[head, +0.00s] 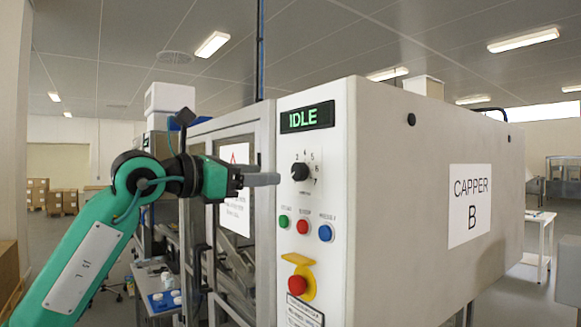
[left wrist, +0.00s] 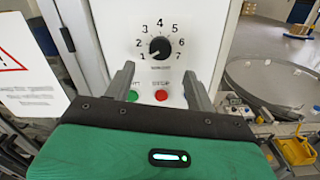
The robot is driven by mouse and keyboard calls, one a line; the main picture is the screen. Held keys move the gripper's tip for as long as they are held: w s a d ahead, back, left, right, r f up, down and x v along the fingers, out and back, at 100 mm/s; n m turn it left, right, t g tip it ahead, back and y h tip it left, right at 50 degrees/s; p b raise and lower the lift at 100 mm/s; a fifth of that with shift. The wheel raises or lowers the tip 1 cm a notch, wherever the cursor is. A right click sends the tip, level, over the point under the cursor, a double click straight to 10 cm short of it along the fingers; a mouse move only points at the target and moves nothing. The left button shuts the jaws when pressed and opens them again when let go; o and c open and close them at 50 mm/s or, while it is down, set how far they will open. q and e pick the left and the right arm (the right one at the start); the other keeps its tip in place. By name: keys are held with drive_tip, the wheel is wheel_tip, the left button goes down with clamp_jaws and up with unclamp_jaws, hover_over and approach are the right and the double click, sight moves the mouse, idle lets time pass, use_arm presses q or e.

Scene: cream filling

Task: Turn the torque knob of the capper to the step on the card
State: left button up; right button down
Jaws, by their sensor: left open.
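The black torque knob (head: 300,171) sits on the capper's white front panel, inside a dial numbered 1 to 7. In the left wrist view the knob (left wrist: 159,47) shows a small white mark at its lower left, seemingly toward 1. My left gripper (head: 277,179) is level with the knob, just left of it in the head view. In the left wrist view its open, empty fingers (left wrist: 158,78) lie below the knob on either side, with no visible contact. The capper (head: 420,190) carries a "CAPPER B" sign and an IDLE display (head: 307,117). I cannot identify the step card.
Below the knob are a green button (head: 283,221), a red button (head: 303,226) and a blue button (head: 325,233). A red emergency stop (head: 298,285) with a yellow guard sits lower. A warning sign (head: 235,195) hangs on the glazed frame left of the panel.

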sight(295, 173)
use_arm(q)
drive_tip(key=p+x, duration=0.2)
drive_tip(key=x, duration=0.4)
drive_tip(key=shift+w+d+r, duration=0.1)
drive_tip(key=shift+d+r, duration=0.05)
drive_tip(key=shift+x, duration=0.75)
drive_tip(key=shift+c, duration=0.5)
drive_tip(key=c, duration=0.9)
